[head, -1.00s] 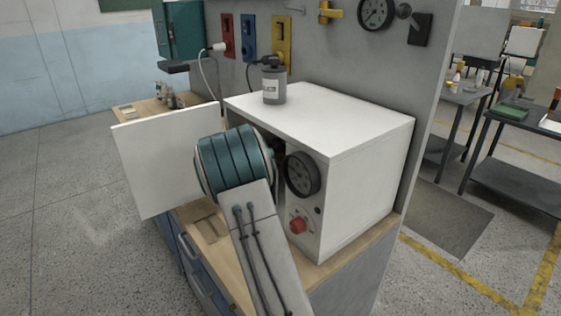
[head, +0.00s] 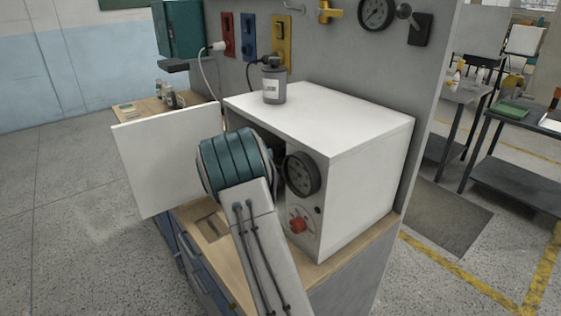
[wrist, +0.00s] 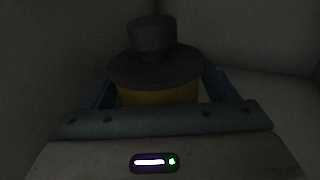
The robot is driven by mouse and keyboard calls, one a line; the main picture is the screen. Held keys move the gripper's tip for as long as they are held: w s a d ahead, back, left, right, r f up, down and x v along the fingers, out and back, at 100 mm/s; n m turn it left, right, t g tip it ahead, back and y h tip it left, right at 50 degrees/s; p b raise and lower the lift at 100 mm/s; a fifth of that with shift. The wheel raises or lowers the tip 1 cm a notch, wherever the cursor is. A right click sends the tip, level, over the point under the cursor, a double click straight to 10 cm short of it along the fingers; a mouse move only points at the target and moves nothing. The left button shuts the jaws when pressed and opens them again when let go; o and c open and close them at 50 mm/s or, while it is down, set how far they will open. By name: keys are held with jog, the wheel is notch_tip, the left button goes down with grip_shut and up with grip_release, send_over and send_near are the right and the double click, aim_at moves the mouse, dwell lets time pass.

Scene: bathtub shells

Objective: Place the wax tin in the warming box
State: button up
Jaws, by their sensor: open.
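The warming box (head: 365,180) is a white cabinet on a wooden bench, with its white door (head: 165,160) swung open to the left. In the wrist view, the wax tin (wrist: 158,97) has a yellow body and a dark lid with a knob. It is inside a dim, pale-walled space that looks like the box interior. My gripper (wrist: 160,88) is open, with one blue finger on each side of the tin. The tin's base is hidden behind my gripper body. In the head view my arm hides the gripper and tin.
A grey labelled canister (head: 274,82) stands on top of the box. A dial (head: 301,174) and a red knob (head: 298,225) are on its front, right of the opening. Small items (head: 167,95) stand on the bench behind the door. Open floor lies to the left.

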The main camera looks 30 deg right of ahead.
jog(key=b+v, duration=0.1)
jog(key=v, duration=1)
jog(key=shift+a+f, duration=0.1)
jog(key=shift+s+a, duration=0.25)
jog(key=shift+a, duration=0.15)
